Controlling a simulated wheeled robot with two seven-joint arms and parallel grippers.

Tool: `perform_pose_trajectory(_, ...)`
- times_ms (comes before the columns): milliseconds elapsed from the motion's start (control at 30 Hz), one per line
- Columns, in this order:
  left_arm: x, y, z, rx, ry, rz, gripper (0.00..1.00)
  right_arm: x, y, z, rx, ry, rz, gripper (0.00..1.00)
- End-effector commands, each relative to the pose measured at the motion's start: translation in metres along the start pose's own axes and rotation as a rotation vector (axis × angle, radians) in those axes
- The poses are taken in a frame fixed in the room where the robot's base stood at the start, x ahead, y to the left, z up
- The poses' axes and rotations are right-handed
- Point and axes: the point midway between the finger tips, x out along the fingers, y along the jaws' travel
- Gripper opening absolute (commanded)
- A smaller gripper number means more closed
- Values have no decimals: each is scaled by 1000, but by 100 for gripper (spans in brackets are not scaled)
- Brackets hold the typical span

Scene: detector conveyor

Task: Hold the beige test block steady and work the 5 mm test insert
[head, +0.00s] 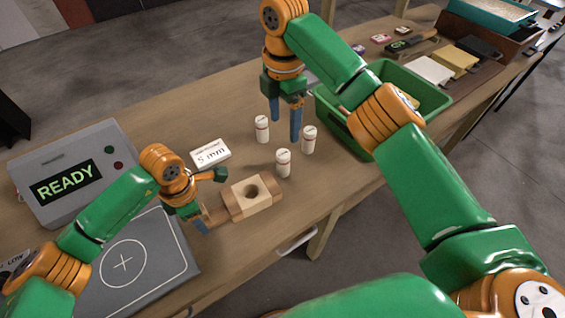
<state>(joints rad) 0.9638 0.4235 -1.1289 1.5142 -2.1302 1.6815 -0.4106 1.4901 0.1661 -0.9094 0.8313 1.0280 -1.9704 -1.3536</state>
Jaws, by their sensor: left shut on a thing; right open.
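The beige test block (261,205), with a round dark hole in its top, sits in a brown wooden piece near the table's front edge. My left gripper (206,219) is at the left end of this assembly, shut on it; the exact contact is partly hidden by the gripper. A white card reading "5 mm" (210,153) lies behind the block. Three white capped cylinders with dark bands, at left (262,130), right (309,141) and front (283,164), stand upright; I cannot tell which is the 5 mm insert. My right gripper (285,122) is open and empty, fingers down near the cylinders.
A grey box (110,150) with a READY display stands at left, behind a flat grey pad (160,245) marked with a circle and cross. A green bin (420,100) is at right, partly behind my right arm. Trays and small items lie further back right.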

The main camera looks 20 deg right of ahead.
Motion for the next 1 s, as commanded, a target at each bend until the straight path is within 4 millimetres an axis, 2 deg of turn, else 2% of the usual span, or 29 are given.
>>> perform_pose_trajectory(200,0,0,0,0,-1,-1,0,50,-2,-3,-16,14,-10,78)
perform_pose_trajectory(367,0,0,0,1,-1,-1,0,72,-1,-3,-12,13,-8,78)
perform_pose_trajectory(533,0,0,0,1,-1,-1,0,106,2,-4,-10,13,-9,78)
perform_pose_trajectory(633,0,0,0,1,-1,-1,0,116,3,-3,-9,13,-6,78)
perform_pose_trajectory(833,0,0,0,0,-1,-1,0,118,3,-3,-10,12,-4,78)
perform_pose_trajectory(867,0,0,0,0,-1,-1,0,118,3,-3,-10,12,-4,72)
perform_pose_trajectory(1000,0,0,0,0,-1,-1,0,117,3,-3,-9,12,-4,35)
